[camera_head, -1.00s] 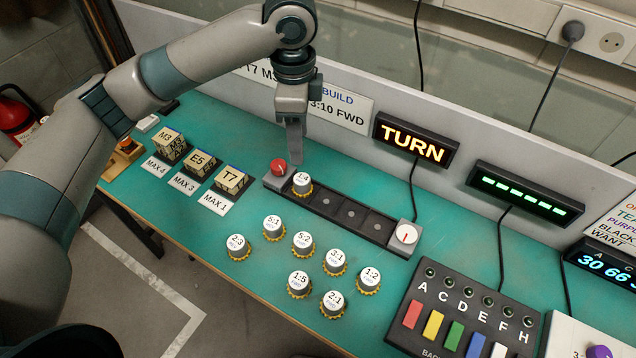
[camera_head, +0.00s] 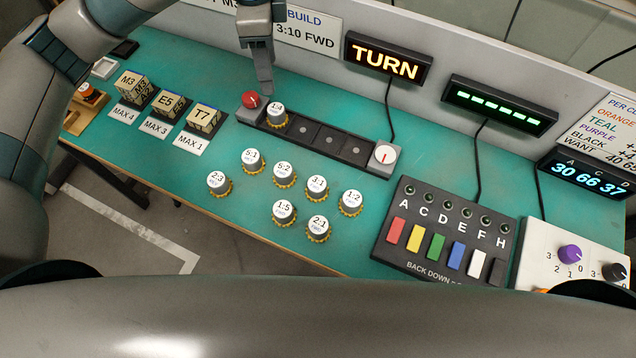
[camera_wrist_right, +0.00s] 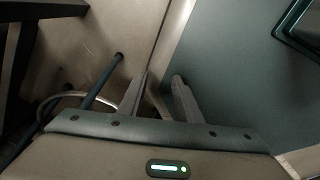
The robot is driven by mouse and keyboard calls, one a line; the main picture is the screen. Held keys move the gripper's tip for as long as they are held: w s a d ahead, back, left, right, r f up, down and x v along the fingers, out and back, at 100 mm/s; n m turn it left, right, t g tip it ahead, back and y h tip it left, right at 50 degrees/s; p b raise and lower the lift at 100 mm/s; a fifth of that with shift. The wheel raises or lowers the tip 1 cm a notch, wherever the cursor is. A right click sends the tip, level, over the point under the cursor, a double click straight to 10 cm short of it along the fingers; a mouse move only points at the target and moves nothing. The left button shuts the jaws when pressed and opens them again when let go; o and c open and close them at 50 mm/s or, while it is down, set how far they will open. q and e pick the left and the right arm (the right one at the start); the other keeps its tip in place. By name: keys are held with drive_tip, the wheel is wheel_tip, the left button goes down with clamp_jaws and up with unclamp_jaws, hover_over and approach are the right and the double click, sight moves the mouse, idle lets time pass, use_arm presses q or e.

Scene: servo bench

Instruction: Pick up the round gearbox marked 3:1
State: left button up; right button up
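The round gearbox marked 3:1 (camera_head: 316,189) stands upright on the green bench in the head view, with a white top and a yellow toothed base. It is in a loose cluster with gearboxes 5:2 (camera_head: 284,174), 1:2 (camera_head: 351,203) and 2:1 (camera_head: 318,229). Nothing touches it. My left gripper (camera_head: 266,88) points down by the red knob, behind and left of it; its finger gap does not show. My right gripper (camera_wrist_right: 161,78) shows in the wrist view with its fingers apart and nothing between them. It is out of the head view.
Gearbox 1:4 (camera_head: 277,115) sits in the dark rail (camera_head: 330,138), close to my left gripper. Gearboxes 5:1 (camera_head: 252,161), 2:3 (camera_head: 219,184) and 1:5 (camera_head: 284,212) stand nearby. A button panel (camera_head: 420,262) lies to the right. My own grey arm link crosses the foreground.

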use_arm(q)
wheel_tip(320, 180, up, 4)
drive_tip(key=n+b, duration=0.1)
drive_tip(key=n, duration=0.9)
hover_over(317, 187)
drive_tip(key=shift+f, duration=0.1)
use_arm(e)
drive_tip(key=shift+t, duration=0.5)
drive_tip(key=w, duration=0.2)
drive_tip(key=w+a, duration=0.1)
drive_tip(key=w, duration=0.1)
drive_tip(key=shift+a, duration=0.2)
use_arm(q)
drive_tip(key=shift+f, duration=0.1)
wheel_tip(317, 187, down, 12)
drive_tip(key=shift+a+r+p, duration=0.1)
drive_tip(key=shift+r+p, duration=0.15)
drive_tip(key=shift+p, duration=0.35)
drive_tip(key=shift+f, duration=0.3)
use_arm(e)
drive_tip(key=shift+g, duration=0.6)
drive_tip(key=s, duration=0.1)
drive_tip(key=s+d, duration=0.1)
drive_tip(key=s, duration=0.1)
drive_tip(key=s+d, duration=0.1)
drive_tip(key=shift+s, duration=0.2)
